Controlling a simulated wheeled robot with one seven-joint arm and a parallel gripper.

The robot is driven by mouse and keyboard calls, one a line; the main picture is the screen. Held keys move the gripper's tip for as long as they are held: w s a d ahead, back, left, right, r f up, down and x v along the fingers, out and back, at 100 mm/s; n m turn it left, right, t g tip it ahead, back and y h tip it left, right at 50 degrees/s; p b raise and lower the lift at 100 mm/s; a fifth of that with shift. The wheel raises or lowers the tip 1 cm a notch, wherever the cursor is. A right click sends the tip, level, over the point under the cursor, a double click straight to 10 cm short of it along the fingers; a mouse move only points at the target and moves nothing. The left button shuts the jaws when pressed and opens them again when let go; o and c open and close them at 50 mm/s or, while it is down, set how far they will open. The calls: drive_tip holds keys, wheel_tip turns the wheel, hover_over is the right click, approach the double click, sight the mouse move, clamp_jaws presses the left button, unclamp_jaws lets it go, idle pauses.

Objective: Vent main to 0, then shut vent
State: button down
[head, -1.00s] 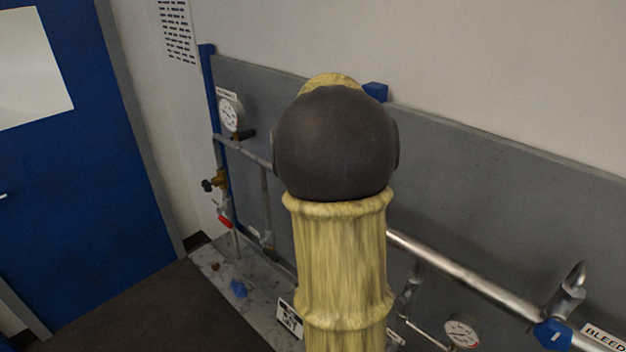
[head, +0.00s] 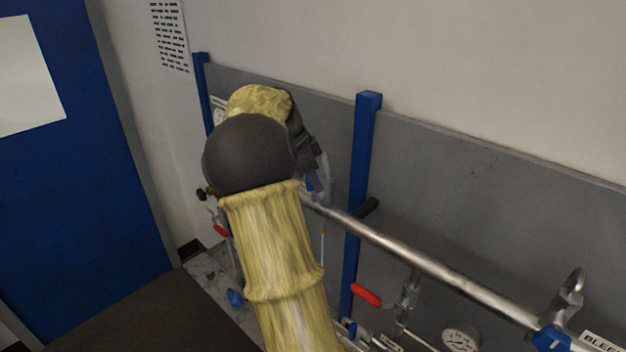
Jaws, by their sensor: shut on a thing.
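My gripper (head: 316,178) shows as a dark shape beyond my arm, just above the main pipe (head: 430,258). A gauge (head: 217,114) at the far left is mostly covered by my arm. Below it a red valve lever (head: 220,230) shows at the arm's edge. Another red lever (head: 366,294) sits on a valve under the pipe. A second gauge (head: 461,338) stands at the bottom, its reading too small to tell. I cannot tell which valve is the vent.
A blue fitting and a BLEED label (head: 600,342) are at the lower right. A grey back panel (head: 480,190) runs behind. A blue door (head: 70,190) is at left.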

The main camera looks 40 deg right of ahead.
drive_tip(key=c, duration=1.3)
unclamp_jaws()
drive_tip(key=shift+w, duration=0.1)
drive_tip(key=shift+o, duration=0.2)
drive_tip(key=shift+w+a+r+b, duration=0.15)
drive_tip(key=shift+a+r+b, duration=0.15)
drive_tip(key=shift+r, duration=0.25)
drive_tip(key=v, duration=1.6)
drive_tip(key=shift+b, duration=0.4)
